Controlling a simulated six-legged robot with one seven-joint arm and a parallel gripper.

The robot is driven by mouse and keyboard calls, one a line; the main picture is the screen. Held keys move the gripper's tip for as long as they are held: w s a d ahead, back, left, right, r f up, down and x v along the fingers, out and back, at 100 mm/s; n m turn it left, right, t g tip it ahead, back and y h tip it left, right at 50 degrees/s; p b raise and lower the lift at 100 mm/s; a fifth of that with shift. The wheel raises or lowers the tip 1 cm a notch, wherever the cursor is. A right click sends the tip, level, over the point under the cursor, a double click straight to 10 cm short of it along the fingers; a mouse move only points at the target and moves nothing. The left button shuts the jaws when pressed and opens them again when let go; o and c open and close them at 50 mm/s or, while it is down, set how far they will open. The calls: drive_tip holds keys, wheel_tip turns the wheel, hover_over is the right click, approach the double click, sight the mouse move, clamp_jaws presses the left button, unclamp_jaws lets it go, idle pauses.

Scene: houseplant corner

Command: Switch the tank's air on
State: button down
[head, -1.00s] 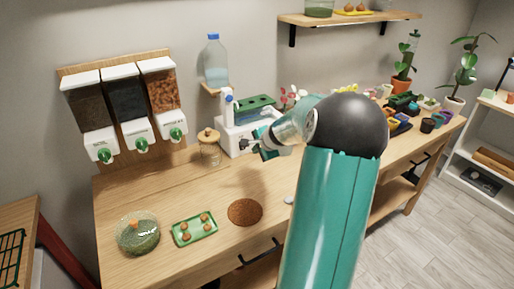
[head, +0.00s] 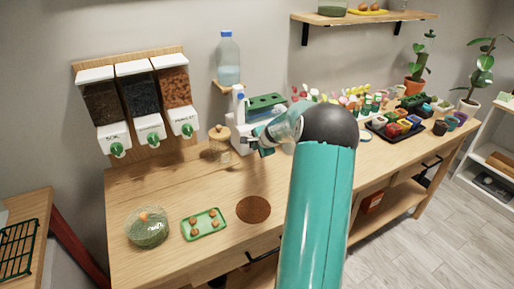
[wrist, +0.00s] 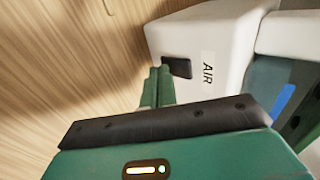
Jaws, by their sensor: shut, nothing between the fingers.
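The tank's white base (head: 241,140), with a green-topped part (head: 266,102) above it, stands at the back of the bench in the head view. In the wrist view the white housing (wrist: 205,35) carries the letters AIR (wrist: 208,68) and a dark rocker switch (wrist: 177,67) beside them. My gripper (wrist: 159,72) is shut and empty, its green fingertips right by the switch's left edge. I cannot tell whether they touch it, or which way the switch is set. In the head view my gripper (head: 265,150) is in front of the base, partly hidden by my arm.
A lidded jar (head: 219,145) stands just left of the base, and a water bottle (head: 228,58) is above it. Dispensers (head: 137,100) hang at left. A glass dome (head: 146,228), green tray (head: 204,224) and brown disc (head: 254,209) lie on the front bench. Pots crowd the right.

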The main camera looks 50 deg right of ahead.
drive_tip(key=shift+w, duration=0.2)
drive_tip(key=shift+r, duration=0.8)
